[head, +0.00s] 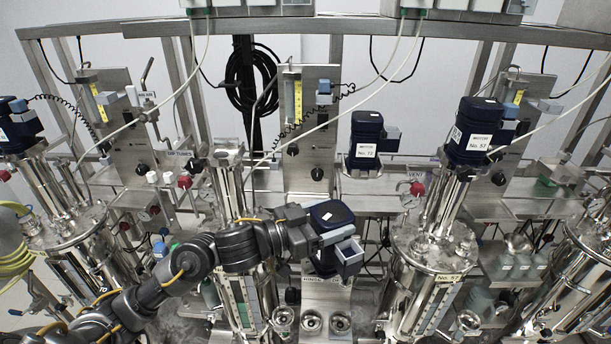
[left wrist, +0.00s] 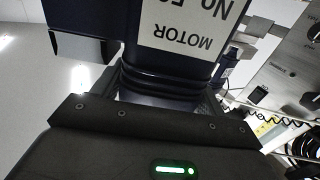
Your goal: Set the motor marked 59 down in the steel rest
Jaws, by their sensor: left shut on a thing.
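A dark blue motor (head: 331,214) is held by my left gripper (head: 304,237) in the middle of the head view, in front of the steel bench. In the left wrist view the motor (left wrist: 180,65) carries a white label, upside down, reading MOTOR No. 5 with the last digit cut off. The gripper (left wrist: 155,110) is shut around the motor's lower part, below the label. A steel rest (head: 361,163) on the panel behind carries another motor (head: 366,135) marked No. 72. I cannot make out an empty rest. My right gripper is not in view.
A motor (head: 475,130) marked No. 57 stands on the steel vessel (head: 428,250) at right. The vessel (head: 228,185) left of centre has no motor on top. Another motor (head: 17,128) is at the far left. Hoses and cables hang across the bench.

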